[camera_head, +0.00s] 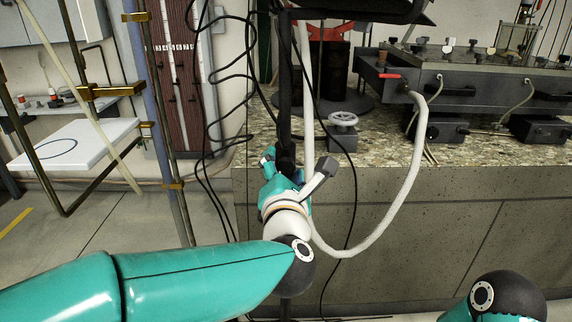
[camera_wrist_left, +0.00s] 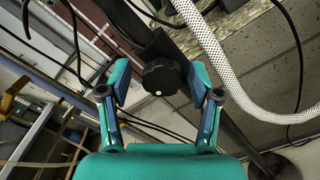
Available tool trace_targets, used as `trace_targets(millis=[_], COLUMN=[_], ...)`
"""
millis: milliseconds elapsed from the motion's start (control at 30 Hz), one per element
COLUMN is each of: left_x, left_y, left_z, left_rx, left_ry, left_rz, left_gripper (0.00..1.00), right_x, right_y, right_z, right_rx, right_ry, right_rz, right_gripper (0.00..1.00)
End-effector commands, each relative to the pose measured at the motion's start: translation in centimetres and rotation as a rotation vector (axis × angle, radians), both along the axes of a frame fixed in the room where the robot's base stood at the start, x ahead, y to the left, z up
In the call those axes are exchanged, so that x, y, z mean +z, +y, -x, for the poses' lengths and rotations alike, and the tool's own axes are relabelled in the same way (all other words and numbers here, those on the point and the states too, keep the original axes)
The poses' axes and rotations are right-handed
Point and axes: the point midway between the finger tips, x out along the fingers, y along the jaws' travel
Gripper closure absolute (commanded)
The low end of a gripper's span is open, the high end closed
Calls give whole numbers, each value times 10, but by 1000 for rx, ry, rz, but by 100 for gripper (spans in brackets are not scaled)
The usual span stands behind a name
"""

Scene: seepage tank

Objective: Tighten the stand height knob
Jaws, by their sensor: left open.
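The stand height knob (camera_wrist_left: 162,78) is a round black knob with a small white dot, on a dark stand post. In the left wrist view my left gripper (camera_wrist_left: 158,84) is open, with one teal finger on each side of the knob and visible gaps. In the head view the dark stand post (camera_head: 284,90) rises in front of the bench, and my left gripper (camera_head: 275,160) reaches it from below; the knob is hidden there. My right arm shows only at the lower right, and its gripper is out of view.
A pale hose (camera_head: 404,190) hangs in front of the stone-topped bench (camera_head: 400,215) and passes close to the stand. Black cables (camera_head: 215,120) hang left of the post. A valve handwheel (camera_head: 343,119) and a dark tank (camera_head: 470,82) stand on the bench.

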Motion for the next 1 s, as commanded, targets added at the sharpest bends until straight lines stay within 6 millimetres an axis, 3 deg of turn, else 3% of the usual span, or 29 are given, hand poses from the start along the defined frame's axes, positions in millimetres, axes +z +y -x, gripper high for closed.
trace_targets(millis=[100,467,1000], left_x=[0,0,-1], left_y=[-4,-8,-9], left_z=[0,0,0], left_rx=[-8,-14,-15], left_ry=[0,1,2], left_rz=[0,-1,-143], left_gripper=[38,97,97], right_x=[0,0,4], right_y=[0,0,0], right_z=[0,0,0], right_rx=[0,0,0], right_ry=[0,0,0], right_rz=[0,0,0], right_gripper=[37,37,37])
